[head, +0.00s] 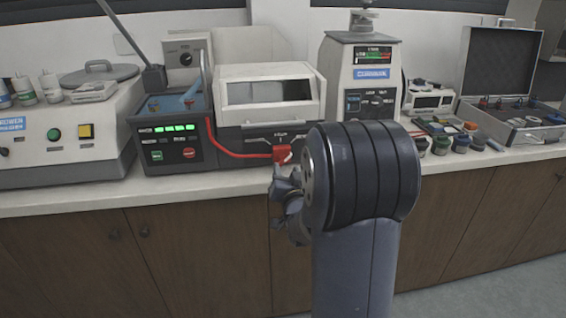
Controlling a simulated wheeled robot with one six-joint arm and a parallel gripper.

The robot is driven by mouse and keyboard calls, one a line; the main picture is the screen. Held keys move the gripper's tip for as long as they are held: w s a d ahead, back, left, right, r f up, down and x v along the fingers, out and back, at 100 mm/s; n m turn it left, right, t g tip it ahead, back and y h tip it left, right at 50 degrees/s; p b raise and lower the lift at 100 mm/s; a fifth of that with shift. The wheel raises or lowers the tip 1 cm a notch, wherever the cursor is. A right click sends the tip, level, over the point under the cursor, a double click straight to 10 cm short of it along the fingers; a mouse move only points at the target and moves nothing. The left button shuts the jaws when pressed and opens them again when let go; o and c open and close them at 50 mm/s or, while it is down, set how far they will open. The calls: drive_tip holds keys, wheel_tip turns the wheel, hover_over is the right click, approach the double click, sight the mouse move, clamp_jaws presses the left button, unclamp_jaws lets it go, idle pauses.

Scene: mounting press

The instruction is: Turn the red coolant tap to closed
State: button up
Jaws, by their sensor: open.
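A red fitting (282,153), which looks like the coolant tap, sits low on the front of the white-topped machine (268,92) in the middle of the counter. A red hose (228,151) curves from the black unit on the left to it. The angle of the tap's handle is too small to tell. My gripper (279,190) is open, just below and in front of the red fitting, near the counter's front edge. I cannot tell whether it touches the fitting. My wrist and forearm hide part of the gripper and the counter to the right.
A black unit with green lights (174,130) stands left of the machine. A grey-white grinder (60,150) is at far left. A tall press (358,75) stands right, then small jars (460,143) and an open case (515,132). Wooden cabinets (180,255) lie below.

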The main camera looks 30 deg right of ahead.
sight(284, 162)
drive_tip(key=shift+x, duration=2.2)
clamp_jaws()
